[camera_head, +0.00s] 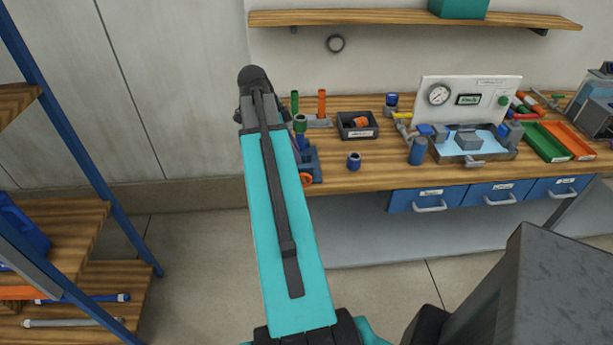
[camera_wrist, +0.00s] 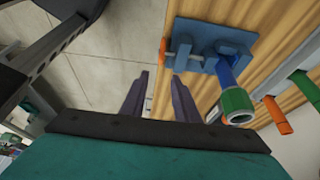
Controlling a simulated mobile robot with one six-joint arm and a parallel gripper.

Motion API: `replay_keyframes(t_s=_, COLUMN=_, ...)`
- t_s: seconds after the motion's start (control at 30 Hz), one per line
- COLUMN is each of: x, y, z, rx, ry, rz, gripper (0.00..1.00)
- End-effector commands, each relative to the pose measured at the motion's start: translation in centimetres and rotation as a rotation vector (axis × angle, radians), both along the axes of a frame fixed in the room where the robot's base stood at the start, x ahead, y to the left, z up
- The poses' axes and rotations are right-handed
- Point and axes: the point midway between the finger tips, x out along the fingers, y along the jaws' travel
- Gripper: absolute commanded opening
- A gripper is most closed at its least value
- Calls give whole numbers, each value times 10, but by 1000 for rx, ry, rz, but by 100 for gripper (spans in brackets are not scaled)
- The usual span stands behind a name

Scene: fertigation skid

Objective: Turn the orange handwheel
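The orange handwheel (camera_head: 306,179) sits low at the front of a blue vise-like fixture (camera_head: 312,163) near the table's front edge, partly hidden behind my arm. In the wrist view the orange handwheel (camera_wrist: 163,48) shows nearly edge-on, at the left end of the blue fixture (camera_wrist: 205,55). A blue tube with a green collar (camera_wrist: 236,103) stands in the fixture. My gripper (camera_wrist: 160,75) is open and empty; its two dark fingers are apart, with the handwheel beyond their tips in the picture. I cannot tell the distance. In the head view my arm hides the gripper.
The wooden workbench (camera_head: 365,178) also holds a black bin (camera_head: 357,133), a loose blue ring-topped part (camera_head: 354,161) and a rack with green and orange tubes (camera_head: 321,104). A blue-framed shelf (camera_head: 75,140) stands at left. Open floor lies before the bench.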

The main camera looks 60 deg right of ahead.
Motion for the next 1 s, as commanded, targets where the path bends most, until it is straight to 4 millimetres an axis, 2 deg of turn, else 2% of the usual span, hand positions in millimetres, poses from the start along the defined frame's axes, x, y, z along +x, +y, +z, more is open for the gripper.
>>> replay_keyframes(t_s=1.0, x=-29, y=-20, z=-84, rx=2, ry=1, rz=-1, gripper=28)
